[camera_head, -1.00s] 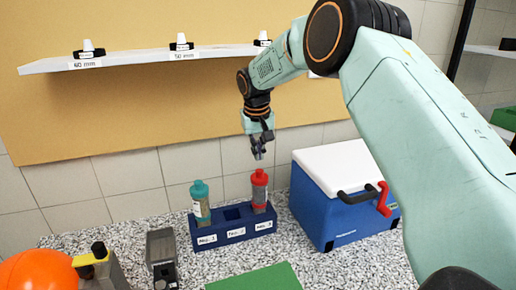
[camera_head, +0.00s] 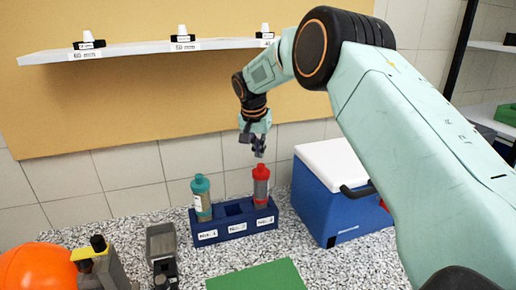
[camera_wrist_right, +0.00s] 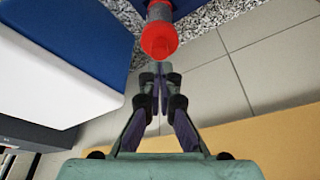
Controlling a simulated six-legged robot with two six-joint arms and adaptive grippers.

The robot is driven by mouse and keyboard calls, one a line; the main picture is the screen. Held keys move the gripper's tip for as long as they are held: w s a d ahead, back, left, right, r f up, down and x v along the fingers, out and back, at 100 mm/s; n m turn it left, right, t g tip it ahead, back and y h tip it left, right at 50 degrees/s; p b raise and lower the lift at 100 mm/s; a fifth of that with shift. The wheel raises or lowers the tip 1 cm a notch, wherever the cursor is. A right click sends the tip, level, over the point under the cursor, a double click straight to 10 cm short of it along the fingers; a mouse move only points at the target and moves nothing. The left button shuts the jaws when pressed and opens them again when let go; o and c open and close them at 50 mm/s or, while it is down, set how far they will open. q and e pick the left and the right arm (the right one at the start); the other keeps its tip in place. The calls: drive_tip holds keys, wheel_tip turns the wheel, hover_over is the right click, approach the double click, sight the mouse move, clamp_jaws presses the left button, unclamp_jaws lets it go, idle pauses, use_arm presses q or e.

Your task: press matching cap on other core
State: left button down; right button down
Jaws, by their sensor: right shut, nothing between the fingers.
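Whether either cap is fully seated cannot be told. My left gripper is not in view.
A blue cooler with a white lid (camera_head: 338,163) stands right of the rack. A green mat (camera_head: 258,276) lies in front. A grey device (camera_head: 162,258) and an orange ball (camera_head: 35,268) are at left. A wall shelf (camera_head: 130,52) holds labelled white-topped pieces.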

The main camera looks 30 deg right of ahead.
sight(261, 165)
drive_tip(key=b+x, duration=0.1)
drive_tip(key=x, duration=0.2)
drive_tip(key=shift+s+d+b, duration=0.1)
drive_tip(key=shift+s+b, duration=0.05)
drive_tip(key=shift+b, duration=0.25)
drive_tip(key=shift+f, duration=0.2)
drive_tip(key=shift+w, duration=0.2)
drive_tip(key=shift+s, duration=0.2)
drive_tip(key=shift+w+f, duration=0.1)
drive_tip(key=shift+f, duration=0.25)
